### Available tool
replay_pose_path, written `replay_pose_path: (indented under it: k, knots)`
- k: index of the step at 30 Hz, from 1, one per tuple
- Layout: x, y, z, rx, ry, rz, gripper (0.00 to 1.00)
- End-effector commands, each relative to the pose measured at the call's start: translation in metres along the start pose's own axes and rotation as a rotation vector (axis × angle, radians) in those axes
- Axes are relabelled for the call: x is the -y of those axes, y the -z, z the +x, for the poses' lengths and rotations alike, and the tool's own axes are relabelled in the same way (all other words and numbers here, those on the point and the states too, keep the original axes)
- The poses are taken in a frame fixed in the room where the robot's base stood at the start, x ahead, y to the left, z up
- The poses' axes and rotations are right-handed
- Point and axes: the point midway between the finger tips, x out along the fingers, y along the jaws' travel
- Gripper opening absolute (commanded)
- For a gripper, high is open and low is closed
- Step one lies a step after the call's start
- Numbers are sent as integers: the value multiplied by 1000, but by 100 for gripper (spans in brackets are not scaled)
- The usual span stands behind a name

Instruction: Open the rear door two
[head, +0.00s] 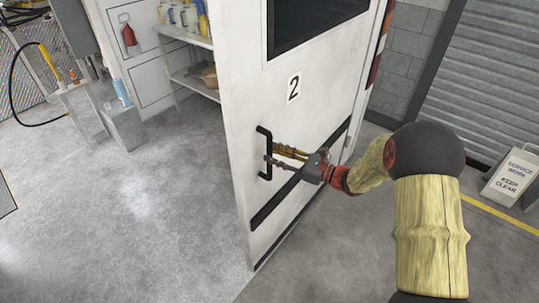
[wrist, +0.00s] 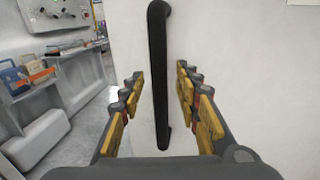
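The white door marked 2 (head: 292,88) stands in the middle of the head view, with a dark window at its top. Its vertical black bar handle (head: 261,150) is near the left edge. Beyond that edge I see floor and shelves, so the door appears to stand away from a closed position. My gripper (head: 271,157) reaches the handle from the right. In the wrist view the handle (wrist: 159,90) runs upright between my two yellow-padded fingers. A gap shows on both sides of the bar, so the fingers are open around it.
Shelves (head: 190,62) with bottles and a bowl stand behind the door at left. A hose stand (head: 75,85) is further left. The grey floor (head: 140,200) left of the door is clear. A service sign (head: 512,176) stands by the shutter at right.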

Motion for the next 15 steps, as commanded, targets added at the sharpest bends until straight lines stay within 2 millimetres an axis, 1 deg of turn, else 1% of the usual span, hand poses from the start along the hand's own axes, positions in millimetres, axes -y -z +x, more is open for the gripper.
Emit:
replay_pose_path:
  k: [1,3,6,15]
  knots:
    - [-1,2,7,-1,-3,-1,33]
    - [-1,2,14,-1,-3,-1,33]
    - [0,1,20,0,-1,0,33]
    - [0,0,23,-1,0,0,33]
